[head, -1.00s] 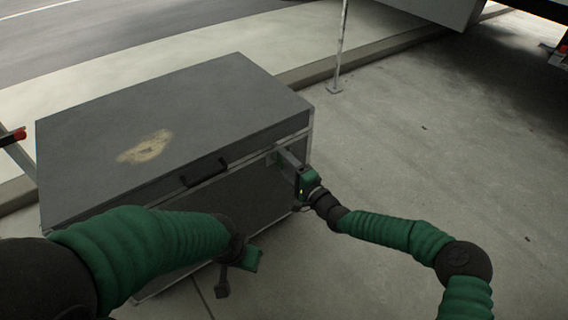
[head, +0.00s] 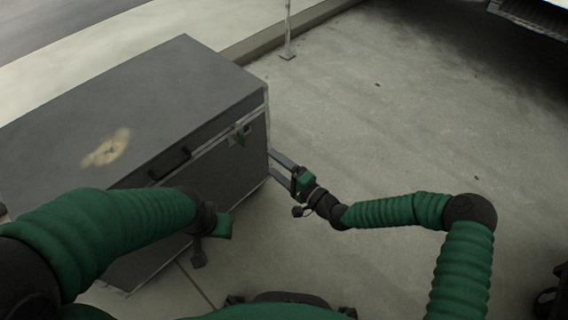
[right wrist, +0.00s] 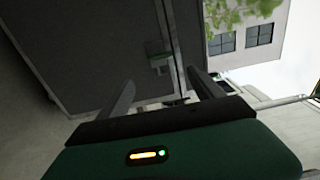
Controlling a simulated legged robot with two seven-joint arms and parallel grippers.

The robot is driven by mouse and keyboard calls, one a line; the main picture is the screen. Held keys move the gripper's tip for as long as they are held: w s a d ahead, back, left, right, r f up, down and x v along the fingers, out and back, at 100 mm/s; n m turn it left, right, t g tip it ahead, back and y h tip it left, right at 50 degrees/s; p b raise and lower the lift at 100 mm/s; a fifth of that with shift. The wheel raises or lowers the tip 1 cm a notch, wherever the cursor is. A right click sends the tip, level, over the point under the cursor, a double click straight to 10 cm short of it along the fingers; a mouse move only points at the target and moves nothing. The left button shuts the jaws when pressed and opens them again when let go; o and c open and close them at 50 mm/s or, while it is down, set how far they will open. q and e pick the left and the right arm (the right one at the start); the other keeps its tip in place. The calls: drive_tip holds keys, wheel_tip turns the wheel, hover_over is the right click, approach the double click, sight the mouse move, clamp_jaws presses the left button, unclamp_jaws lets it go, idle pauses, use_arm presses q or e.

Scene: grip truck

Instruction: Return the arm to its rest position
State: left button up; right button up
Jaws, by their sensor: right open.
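My right gripper (head: 275,165) is open and empty, just off the right end of the large grey case (head: 150,85). Its two fingers also show apart in the right wrist view (right wrist: 162,88), with the dark case wall behind them.
The case has a black handle (head: 170,163) and a tan worn patch on its lid. A thin pole (head: 288,35) stands at the kerb behind. The concrete floor (head: 390,130) right of the case is free. A dark vehicle (head: 530,20) is at the top right.

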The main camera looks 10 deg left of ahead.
drive_tip(key=v, duration=0.3)
drive_tip(key=shift+s+d+p, duration=0.2)
drive_tip(key=shift+d+p, duration=0.05)
drive_tip(key=shift+p, duration=0.1)
drive_tip(key=s+d+f+n+g+h, duration=0.3)
drive_tip(key=d+h, duration=0.1)
drive_tip(key=d, duration=0.2)
drive_tip(key=s+d+f+n+g+h, duration=0.2)
drive_tip(key=s+d+f+n+h, duration=0.1)
drive_tip(key=d+n+h, duration=0.15)
drive_tip(key=s+d+r+g+h, duration=0.3)
drive_tip(key=s+d+r+h, duration=0.3)
drive_tip(key=s+d+r, duration=0.75)
drive_tip(key=w+r+p+v, duration=0.1)
drive_tip(key=w+p+v, duration=0.2)
drive_tip(key=p+v, duration=1.4)
drive_tip(key=w+d+r+p+v, duration=0.1)
drive_tip(key=w+p+v, duration=0.3)
drive_tip(key=p+v, duration=1.4)
drive_tip(key=p, duration=0.3)
drive_tip(key=shift+d+p, duration=0.35)
